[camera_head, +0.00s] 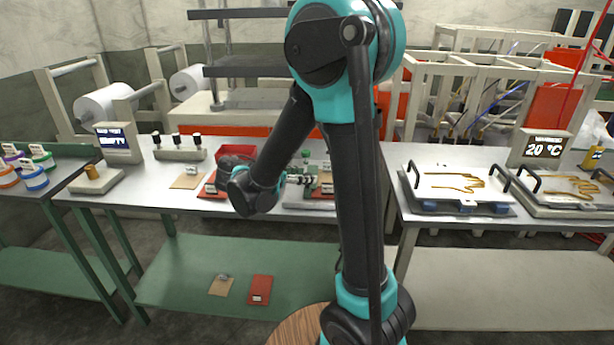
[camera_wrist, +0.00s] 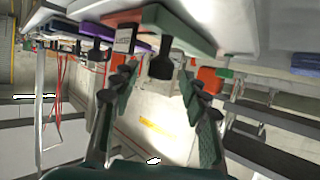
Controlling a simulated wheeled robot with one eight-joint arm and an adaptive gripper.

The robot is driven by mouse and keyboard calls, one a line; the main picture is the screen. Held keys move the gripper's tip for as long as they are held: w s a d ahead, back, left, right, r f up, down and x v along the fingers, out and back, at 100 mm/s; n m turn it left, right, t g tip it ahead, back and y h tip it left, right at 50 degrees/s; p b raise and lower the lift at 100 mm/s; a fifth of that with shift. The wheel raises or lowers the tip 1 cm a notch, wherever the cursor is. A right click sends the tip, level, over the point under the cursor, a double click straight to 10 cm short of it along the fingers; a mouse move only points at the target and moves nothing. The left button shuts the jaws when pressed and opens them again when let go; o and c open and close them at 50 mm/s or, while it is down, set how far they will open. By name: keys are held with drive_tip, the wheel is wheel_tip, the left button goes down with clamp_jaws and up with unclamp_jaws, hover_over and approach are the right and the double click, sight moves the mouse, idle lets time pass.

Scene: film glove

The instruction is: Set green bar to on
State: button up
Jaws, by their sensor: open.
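In the wrist view a green bar-like piece (camera_wrist: 180,27) crosses the top. A black knob (camera_wrist: 160,65) hangs from its edge and appears between my fingers, with a white label beside it. My gripper (camera_wrist: 155,95) is open; its two dark fingers stand apart on either side of the knob in the picture. I cannot tell whether either finger touches it. In the head view my gripper (camera_head: 301,180) is small, near red and green pieces on the middle table. The on or off setting of the green bar cannot be read.
A panel (camera_head: 118,140) reads EMPTY at the left, beside a rack with several black knobs (camera_head: 180,148). Trays with brown glove outlines (camera_head: 455,186) stand on the right table, near a 20 °C display (camera_head: 543,149). Purple and orange pieces (camera_wrist: 138,48) lie close to the green bar.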

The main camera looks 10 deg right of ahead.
drive_tip(key=v, duration=1)
drive_tip(key=shift+d+f, duration=0.1)
